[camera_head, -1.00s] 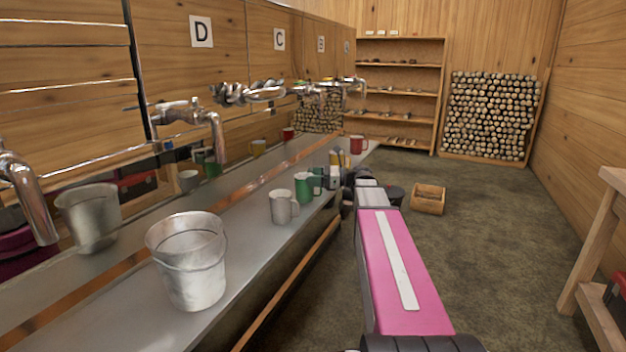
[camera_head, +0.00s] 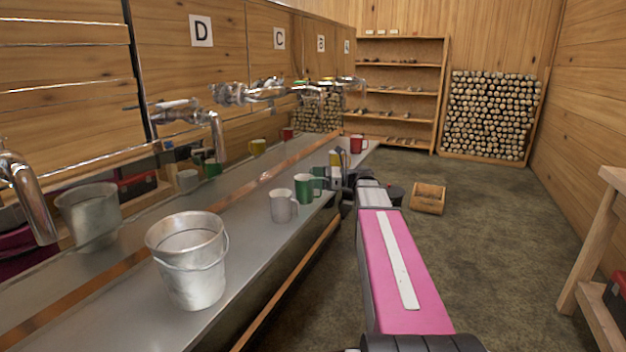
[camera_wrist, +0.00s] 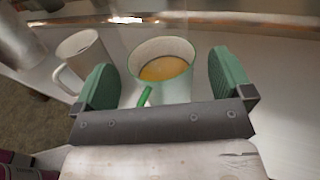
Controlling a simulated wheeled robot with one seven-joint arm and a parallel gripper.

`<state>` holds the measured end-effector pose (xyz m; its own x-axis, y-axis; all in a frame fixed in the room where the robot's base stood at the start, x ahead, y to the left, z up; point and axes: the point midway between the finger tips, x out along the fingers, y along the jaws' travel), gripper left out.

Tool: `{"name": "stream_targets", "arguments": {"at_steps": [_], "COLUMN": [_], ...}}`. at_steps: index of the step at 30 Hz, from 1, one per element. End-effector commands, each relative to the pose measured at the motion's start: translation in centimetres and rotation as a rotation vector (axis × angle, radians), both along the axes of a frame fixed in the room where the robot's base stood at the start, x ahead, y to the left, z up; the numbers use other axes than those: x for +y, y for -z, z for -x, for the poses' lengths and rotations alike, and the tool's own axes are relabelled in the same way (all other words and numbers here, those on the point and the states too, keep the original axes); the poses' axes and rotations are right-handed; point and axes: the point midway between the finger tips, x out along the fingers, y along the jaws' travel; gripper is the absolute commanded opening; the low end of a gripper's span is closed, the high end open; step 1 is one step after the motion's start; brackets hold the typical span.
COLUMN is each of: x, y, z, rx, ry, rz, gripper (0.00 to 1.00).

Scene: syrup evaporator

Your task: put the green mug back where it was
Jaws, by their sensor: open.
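The green mug (camera_head: 304,189) stands upright on the metal counter, just beyond a pale grey mug (camera_head: 281,206). In the wrist view the green mug (camera_wrist: 176,88) shows a pale inside with amber liquid and a green handle turned toward my gripper. My gripper (camera_wrist: 163,62) is open, with one green finger pad to each side of the mug's outline and a gap on both sides. In the head view my gripper (camera_head: 319,176) is right beside the mug, partly overlapped by it. How far the fingers reach around the mug cannot be told.
The pale grey mug is close by the left finger in the wrist view (camera_wrist: 82,54). A metal bucket (camera_head: 188,262) stands on the near counter. A red mug (camera_head: 357,144) and a yellow mug stand farther along. Taps overhang the counter. A wooden crate (camera_head: 428,199) lies on the floor.

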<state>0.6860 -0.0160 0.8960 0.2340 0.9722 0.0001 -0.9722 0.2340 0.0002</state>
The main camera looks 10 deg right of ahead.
Motion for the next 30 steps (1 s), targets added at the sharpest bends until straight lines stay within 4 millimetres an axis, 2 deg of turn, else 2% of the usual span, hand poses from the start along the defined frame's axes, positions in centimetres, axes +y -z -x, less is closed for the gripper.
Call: {"name": "stream_targets", "arguments": {"at_steps": [12,16,22,30], "x": [-7.5,-9.4,-10.9,-11.1], "y": [0.0,0.0,0.0,0.0], "z": [1.7,2.2,2.6,2.7], "rx": [0.000,0.000,0.000,0.000], "ry": [0.003,0.002,0.000,0.000], "rz": [0.000,0.000,0.000,0.000], "gripper": [0.98,0.98,0.98,0.98]}}
